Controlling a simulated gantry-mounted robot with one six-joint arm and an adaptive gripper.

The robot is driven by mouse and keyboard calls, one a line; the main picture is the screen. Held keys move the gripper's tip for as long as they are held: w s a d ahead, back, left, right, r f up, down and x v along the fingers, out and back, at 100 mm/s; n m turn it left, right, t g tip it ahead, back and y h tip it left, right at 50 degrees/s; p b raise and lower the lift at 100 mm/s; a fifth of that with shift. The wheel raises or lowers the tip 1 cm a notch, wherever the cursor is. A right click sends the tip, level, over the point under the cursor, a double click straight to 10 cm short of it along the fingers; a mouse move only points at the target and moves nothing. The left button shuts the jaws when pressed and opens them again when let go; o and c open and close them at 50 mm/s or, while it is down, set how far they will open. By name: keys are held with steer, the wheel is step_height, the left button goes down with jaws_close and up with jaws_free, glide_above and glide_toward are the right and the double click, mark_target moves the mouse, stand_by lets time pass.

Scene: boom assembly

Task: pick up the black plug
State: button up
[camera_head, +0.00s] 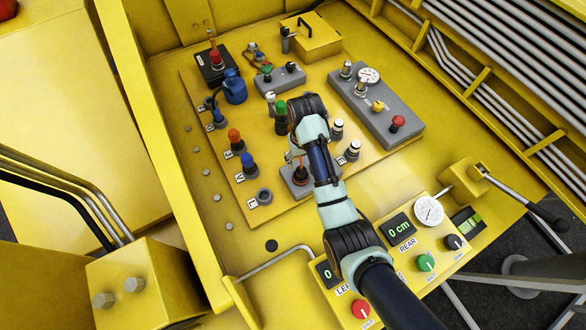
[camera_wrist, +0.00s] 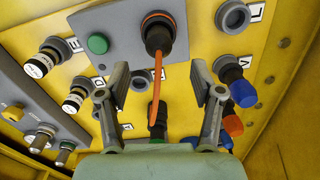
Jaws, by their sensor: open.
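A black round plug (camera_wrist: 157,36) with an orange ring and an orange strap sits on a small grey box, at the top middle of the wrist view. It also shows in the head view (camera_head: 300,174), partly covered by my arm. Two black-bodied connectors with white ends (camera_wrist: 45,60) (camera_wrist: 76,97) stand to the left in the wrist view; they also show in the head view (camera_head: 337,128) (camera_head: 352,150). My gripper (camera_wrist: 159,94) is open and empty, its fingers spread left and right of the hanging strap. The fingers look apart from the plug. The head view hides most of them.
Blue (camera_head: 248,163), orange (camera_head: 236,140) and green (camera_head: 281,110) capped connectors stand on the yellow panel. An empty round socket (camera_head: 264,196) is left of the small grey box (camera_head: 292,187). A larger grey box (camera_head: 375,105) with a gauge and knobs is at the right.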

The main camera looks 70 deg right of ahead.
mark_target(301, 168)
step_height(301, 168, down, 3)
steer(key=shift+s+a+r, duration=0.1)
steer(key=shift+a+r, duration=0.05)
step_height(301, 168, down, 5)
steer(key=shift+f, duration=0.1)
jaws_close()
stand_by(0.4)
